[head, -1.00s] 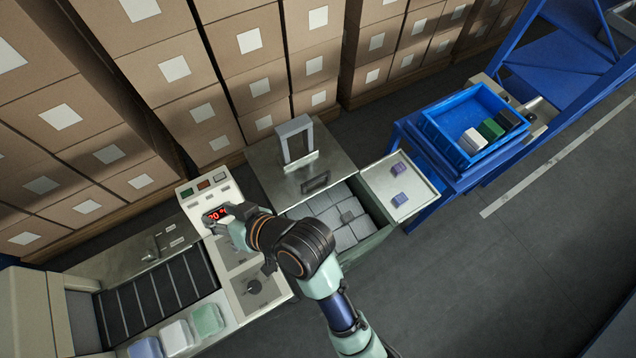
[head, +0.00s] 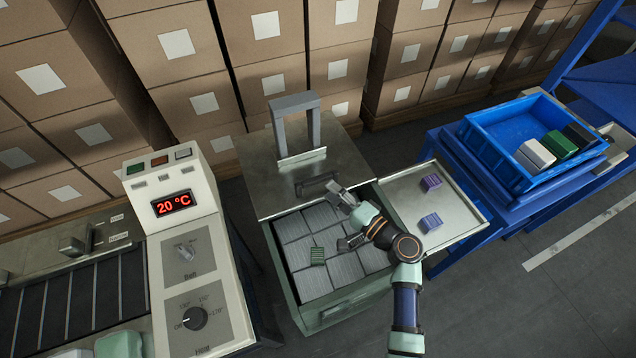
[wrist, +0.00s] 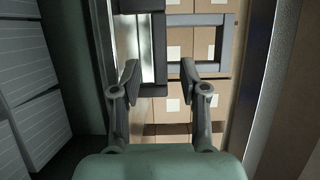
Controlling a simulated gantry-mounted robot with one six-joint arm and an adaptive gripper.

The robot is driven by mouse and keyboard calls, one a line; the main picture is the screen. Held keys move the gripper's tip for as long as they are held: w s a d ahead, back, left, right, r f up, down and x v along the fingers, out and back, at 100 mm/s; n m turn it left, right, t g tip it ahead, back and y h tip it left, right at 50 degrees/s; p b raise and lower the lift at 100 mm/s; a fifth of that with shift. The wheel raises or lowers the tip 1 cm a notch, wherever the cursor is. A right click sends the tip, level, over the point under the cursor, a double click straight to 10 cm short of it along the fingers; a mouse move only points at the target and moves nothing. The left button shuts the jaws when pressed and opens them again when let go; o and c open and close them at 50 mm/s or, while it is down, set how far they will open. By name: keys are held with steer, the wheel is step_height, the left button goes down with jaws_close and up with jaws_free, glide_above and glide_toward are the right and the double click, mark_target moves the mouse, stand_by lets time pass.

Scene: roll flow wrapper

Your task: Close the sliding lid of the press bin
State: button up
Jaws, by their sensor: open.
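The press bin (head: 352,303) is a green box with its top partly open, and grey blocks (head: 345,270) fill the open front part. Its metal sliding lid (head: 262,188) covers only the back part. A dark handle (head: 318,184) stands near the lid's front edge. My gripper (head: 342,217) is open and empty over the bin's right side, just in front of the handle. In the wrist view, the open fingers (wrist: 159,72) point towards the dark handle (wrist: 159,55), which appears ahead between the fingertips. I cannot tell whether they touch it.
A grey upright frame (head: 297,125) stands on the lid. A metal side tray (head: 453,207) holds two purple blocks. A control panel (head: 190,240) stands left, a blue crate (head: 490,150) right, and stacked cartons behind.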

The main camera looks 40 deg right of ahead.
mark_target(319, 182)
steer(key=w+b, duration=0.1)
steer(key=w, duration=0.5)
steer(key=shift+w+a, duration=0.1)
steer(key=shift+w, duration=0.15)
steer(key=shift+c, duration=0.2)
jaws_close()
